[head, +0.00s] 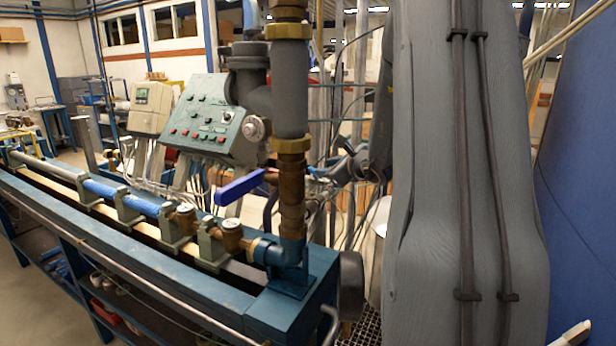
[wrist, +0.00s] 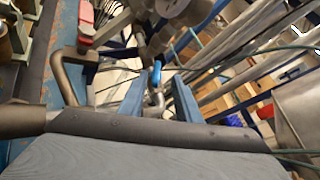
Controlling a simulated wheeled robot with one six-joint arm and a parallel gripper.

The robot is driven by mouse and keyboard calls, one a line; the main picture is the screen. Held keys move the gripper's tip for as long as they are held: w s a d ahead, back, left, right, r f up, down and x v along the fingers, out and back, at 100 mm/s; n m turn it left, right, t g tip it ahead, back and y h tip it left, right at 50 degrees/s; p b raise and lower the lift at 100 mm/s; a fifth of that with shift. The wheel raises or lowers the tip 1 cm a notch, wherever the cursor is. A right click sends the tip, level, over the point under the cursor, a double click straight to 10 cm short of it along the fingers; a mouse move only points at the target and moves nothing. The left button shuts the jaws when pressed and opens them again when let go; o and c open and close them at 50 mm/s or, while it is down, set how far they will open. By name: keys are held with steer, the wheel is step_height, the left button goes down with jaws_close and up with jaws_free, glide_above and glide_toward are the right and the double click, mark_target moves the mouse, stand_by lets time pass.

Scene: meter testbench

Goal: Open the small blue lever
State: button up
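The small blue lever (wrist: 157,76) shows in the wrist view as a short bright blue handle on a metal fitting, between and just beyond my fingertips. My gripper (wrist: 160,84) is open, with one blue finger on each side of the lever and a gap on both sides. I cannot tell whether the lever lies within the fingers' depth. In the head view my gripper (head: 322,173) is just right of the vertical brass pipe, and the small lever there is too small and covered to make out.
A larger blue-purple lever (head: 240,187) sticks out left of the vertical pipe (head: 291,200). A green control panel (head: 208,118) stands behind the blue bench (head: 150,262). Hoses and thin pipes crowd the area behind my gripper. A red part (wrist: 86,24) shows at upper left in the wrist view.

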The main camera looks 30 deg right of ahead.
mark_target(313, 169)
steer(key=shift+f+p+x, duration=0.2)
steer(key=shift+p+x, duration=0.35)
steer(key=shift+x, duration=1.85)
steer(key=shift+f+p+x, duration=0.2)
steer(key=shift+p+x, duration=0.35)
steer(key=shift+x, duration=1.9)
steer(key=shift+s+a, duration=0.1)
steer(key=shift+s, duration=0.1)
jaws_close()
